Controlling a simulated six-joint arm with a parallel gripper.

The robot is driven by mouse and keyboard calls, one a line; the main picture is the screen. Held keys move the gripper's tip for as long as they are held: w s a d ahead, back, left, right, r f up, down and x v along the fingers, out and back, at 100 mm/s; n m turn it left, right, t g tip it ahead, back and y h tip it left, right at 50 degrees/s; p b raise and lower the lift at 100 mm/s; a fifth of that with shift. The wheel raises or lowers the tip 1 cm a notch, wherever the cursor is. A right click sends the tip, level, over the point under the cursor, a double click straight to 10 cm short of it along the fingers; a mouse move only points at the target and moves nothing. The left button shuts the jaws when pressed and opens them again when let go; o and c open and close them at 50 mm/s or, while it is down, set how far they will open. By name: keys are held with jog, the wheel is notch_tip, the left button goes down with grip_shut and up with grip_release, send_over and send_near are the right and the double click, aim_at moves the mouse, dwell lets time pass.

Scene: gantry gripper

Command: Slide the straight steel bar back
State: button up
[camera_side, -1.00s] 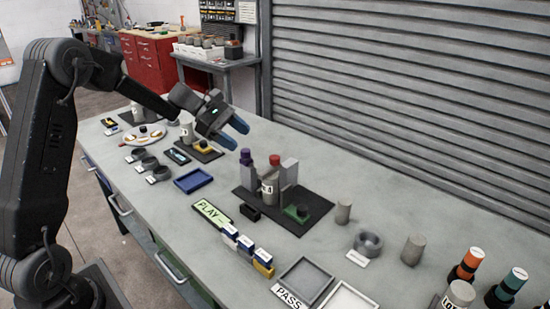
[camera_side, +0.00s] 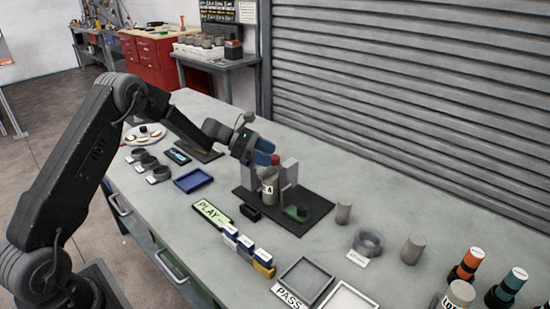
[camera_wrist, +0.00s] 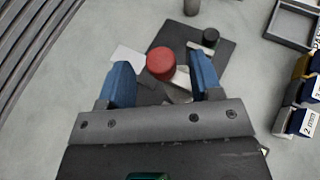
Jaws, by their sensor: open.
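My gripper (camera_side: 266,152) has blue fingers and is open above the fixture on a black plate (camera_side: 297,228). A red round cap (camera_side: 275,160) stands just beyond the fingertips in the side view. In the wrist view the red cap (camera_wrist: 160,62) shows between the open fingers, apart from both. Upright grey blocks, one at the right (camera_side: 290,172), and a grey labelled cylinder (camera_side: 269,186) stand on the plate. A pale strip (camera_wrist: 182,78) beside the red cap is partly hidden. I cannot tell which piece is the straight steel bar. The purple cap is hidden behind my gripper.
The bench behind the fixture is clear.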

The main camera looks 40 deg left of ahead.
aim_at(275, 157)
jog(key=shift+x, duration=1.5)
grip_shut()
